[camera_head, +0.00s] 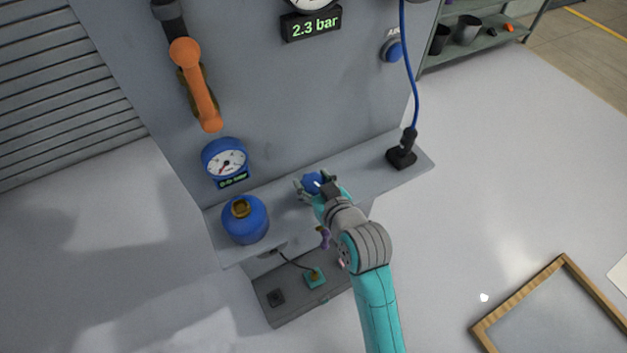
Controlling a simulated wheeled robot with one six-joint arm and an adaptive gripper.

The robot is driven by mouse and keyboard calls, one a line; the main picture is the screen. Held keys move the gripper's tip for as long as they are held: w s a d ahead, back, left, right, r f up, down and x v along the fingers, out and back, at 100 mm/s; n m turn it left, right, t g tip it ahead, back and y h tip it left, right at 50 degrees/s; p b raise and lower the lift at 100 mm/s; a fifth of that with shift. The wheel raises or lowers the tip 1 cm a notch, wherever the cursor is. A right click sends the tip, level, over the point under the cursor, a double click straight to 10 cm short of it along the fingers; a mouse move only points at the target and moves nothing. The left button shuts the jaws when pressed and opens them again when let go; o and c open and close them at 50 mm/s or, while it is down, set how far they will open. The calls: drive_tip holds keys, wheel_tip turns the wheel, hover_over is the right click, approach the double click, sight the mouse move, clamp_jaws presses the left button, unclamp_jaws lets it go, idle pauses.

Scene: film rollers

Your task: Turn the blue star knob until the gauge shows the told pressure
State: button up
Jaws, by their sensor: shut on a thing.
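The blue star knob (312,183) is at the middle of the grey panel's shelf, partly hidden by my gripper (310,188). My gripper's fingers are closed around the knob. A round gauge (226,162) with a blue rim and white face is on the panel to the left of the knob; its small green readout is too small to read surely. A second gauge (313,3) at the top edge is mostly cut off. Its display (311,23) reads 2.3 bar.
A blue canister (245,219) stands on the shelf's left. An orange lever (203,98) sticks out at upper left. A blue button (393,50) and a blue hose (414,80) to a black fitting (402,152) are at right. A wood-edged frame (520,304) is at lower right.

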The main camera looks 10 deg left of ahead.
drive_tip(key=o, duration=1.2)
drive_tip(key=shift+c, duration=0.2)
drive_tip(key=v, duration=1.2)
